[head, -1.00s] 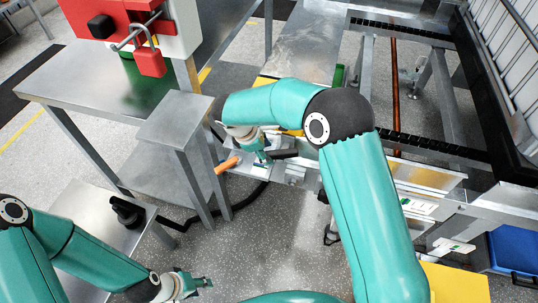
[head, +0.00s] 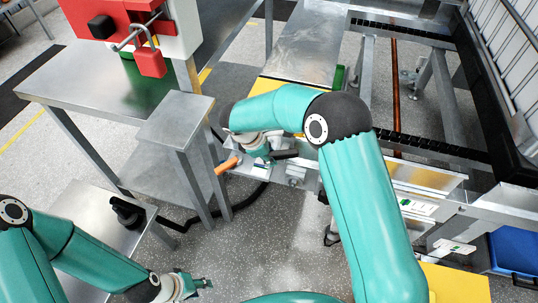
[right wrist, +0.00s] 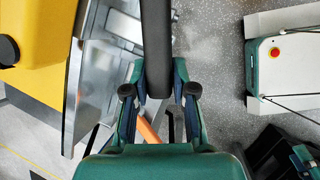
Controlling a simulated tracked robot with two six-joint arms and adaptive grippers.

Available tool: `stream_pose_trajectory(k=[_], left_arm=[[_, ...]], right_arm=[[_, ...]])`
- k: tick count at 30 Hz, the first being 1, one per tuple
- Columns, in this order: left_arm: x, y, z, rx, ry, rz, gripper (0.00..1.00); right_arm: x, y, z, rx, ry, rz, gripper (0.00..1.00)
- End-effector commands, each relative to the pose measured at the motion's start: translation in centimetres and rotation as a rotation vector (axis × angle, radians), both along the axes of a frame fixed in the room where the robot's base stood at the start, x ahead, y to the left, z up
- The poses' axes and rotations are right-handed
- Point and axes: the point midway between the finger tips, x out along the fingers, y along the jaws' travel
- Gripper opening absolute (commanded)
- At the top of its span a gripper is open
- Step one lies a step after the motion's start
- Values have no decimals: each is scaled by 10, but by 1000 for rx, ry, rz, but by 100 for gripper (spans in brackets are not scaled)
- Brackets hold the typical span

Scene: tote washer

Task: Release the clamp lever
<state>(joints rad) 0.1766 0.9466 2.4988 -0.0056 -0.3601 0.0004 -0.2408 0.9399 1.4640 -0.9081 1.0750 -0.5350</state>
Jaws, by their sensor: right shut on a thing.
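A dark bar (right wrist: 156,45), which looks like the clamp lever, runs down from the top of the right wrist view and ends between my right gripper's fingers. My right gripper (right wrist: 158,90) is shut on it, one finger on each side. In the head view my right gripper (head: 263,160) is at the metal frame's near end, with the black bar (head: 286,154) sticking out to its right. An orange handle (head: 228,165) lies just left of the gripper. My left gripper (head: 203,284) is low in the head view, away from the lever; its finger opening is unclear.
A steel table (head: 85,80) carries a red and white box with a red padlock (head: 150,62). A small steel stand (head: 176,120) is close left of my right gripper. A low steel bench (head: 95,225) is at lower left. A black hose lies on the floor.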

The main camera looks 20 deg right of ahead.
Motion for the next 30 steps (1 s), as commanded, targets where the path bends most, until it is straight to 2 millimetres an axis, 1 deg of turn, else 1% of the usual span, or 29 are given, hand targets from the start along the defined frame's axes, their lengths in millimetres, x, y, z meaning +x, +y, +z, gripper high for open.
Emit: stream_pose_trajectory(k=[4, 30], left_arm=[[0, 0, -1, 0, 0, 0, 40], [0, 0, -1, 0, 0, 0, 40]], right_arm=[[4, -1, 1, 10, -11, -66, 0], [3, -2, 3, 8, -11, -61, 0]])
